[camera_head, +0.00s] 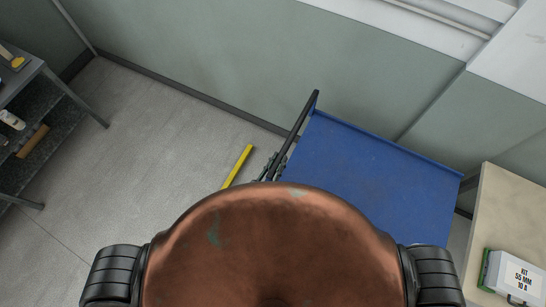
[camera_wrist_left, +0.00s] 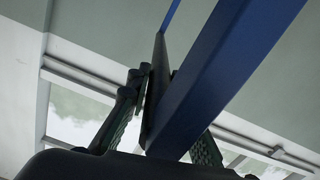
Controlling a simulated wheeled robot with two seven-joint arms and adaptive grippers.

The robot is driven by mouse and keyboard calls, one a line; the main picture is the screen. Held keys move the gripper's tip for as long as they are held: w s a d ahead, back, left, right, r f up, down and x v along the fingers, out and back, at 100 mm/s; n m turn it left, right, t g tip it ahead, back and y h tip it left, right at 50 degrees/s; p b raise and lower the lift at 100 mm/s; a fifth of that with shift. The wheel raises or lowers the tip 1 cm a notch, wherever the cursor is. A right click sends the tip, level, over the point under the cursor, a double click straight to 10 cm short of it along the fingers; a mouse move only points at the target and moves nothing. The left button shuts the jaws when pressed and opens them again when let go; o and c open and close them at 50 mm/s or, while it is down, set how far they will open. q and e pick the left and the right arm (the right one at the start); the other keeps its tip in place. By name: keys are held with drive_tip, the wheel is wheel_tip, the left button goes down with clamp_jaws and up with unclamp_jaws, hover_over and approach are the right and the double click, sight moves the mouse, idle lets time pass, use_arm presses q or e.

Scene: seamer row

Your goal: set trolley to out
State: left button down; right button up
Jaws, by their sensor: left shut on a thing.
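The trolley shows in the head view as a blue flat top (camera_head: 375,175) with a raised lip. A dark handle bar (camera_head: 303,120) runs along its left edge. My left gripper (camera_head: 272,168) is at the near part of this handle, shut on it, partly hidden behind my own copper-coloured body. In the left wrist view, the fingers of my left gripper (camera_wrist_left: 165,125) stand on either side of the dark bar, with a blue trolley part (camera_wrist_left: 215,75) close beside it. The trolley's near side and wheels are hidden. My right gripper is not in view.
A yellow strip (camera_head: 238,166) lies on the grey floor (camera_head: 150,150) left of the trolley. A dark shelf unit (camera_head: 48,115) stands at the left. A pale table (camera_head: 500,220) with a labelled kit box (camera_head: 515,278) is at the right. A wall (camera_head: 220,60) runs behind the trolley.

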sight(267, 182)
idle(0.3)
use_arm(q)
drive_tip(key=c, duration=1.7)
unclamp_jaws()
drive_tip(key=shift+c, duration=0.2)
drive_tip(key=v, duration=1.2)
drive_tip(key=shift+d, duration=0.1)
drive_tip(key=shift+f, duration=0.15)
